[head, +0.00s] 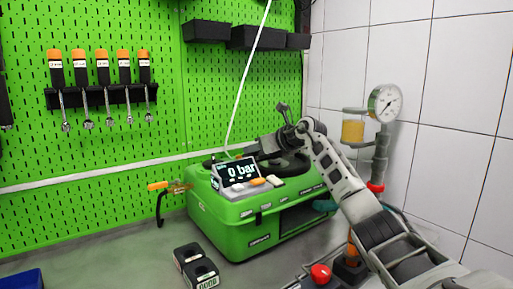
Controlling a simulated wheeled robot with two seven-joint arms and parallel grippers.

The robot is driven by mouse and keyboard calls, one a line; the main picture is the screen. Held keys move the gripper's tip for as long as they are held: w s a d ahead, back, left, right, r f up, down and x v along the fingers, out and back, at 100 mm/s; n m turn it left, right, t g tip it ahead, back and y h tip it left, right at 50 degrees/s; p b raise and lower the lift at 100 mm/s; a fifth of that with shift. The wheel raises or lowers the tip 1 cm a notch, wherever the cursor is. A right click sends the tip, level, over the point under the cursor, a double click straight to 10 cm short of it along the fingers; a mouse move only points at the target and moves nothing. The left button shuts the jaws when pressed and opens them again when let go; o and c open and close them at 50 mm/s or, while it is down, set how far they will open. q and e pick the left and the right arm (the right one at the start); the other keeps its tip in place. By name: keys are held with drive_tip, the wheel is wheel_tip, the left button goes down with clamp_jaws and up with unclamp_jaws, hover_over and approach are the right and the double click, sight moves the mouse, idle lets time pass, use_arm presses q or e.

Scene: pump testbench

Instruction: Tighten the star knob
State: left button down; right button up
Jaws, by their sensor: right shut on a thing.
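My right gripper (240,151) reaches in from the right over the green pump case (231,228) and points left, just above and behind the tilted display (237,172) that reads "0 bar". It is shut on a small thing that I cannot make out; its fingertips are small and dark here. I cannot pick out the star knob clearly in this view. The gripper and display may hide it. My left gripper is not in view.
A white hose (245,88) rises behind the display. A pressure gauge (385,103) stands at the right by the tiled wall. A red button (320,273) is at the front right.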

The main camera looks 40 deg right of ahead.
drive_tip(key=shift+m+h+p, duration=0.65)
drive_tip(key=shift+m+h, duration=0.45)
drive_tip(key=shift+h, duration=0.1)
drive_tip(key=m+h, duration=0.2)
drive_tip(key=shift+a+h, duration=0.1)
drive_tip(key=shift+h, duration=0.3)
drive_tip(key=shift+m+g+h+b, duration=0.4)
drive_tip(key=shift+m+b, duration=0.05)
drive_tip(key=shift+m, duration=0.15)
drive_tip(key=shift+m+h, duration=0.3)
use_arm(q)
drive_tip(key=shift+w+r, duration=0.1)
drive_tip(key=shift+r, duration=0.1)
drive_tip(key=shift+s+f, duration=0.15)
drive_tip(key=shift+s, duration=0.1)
use_arm(e)
drive_tip(key=o, duration=1)
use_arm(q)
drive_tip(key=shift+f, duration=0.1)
use_arm(e)
drive_tip(key=shift+s, duration=0.1)
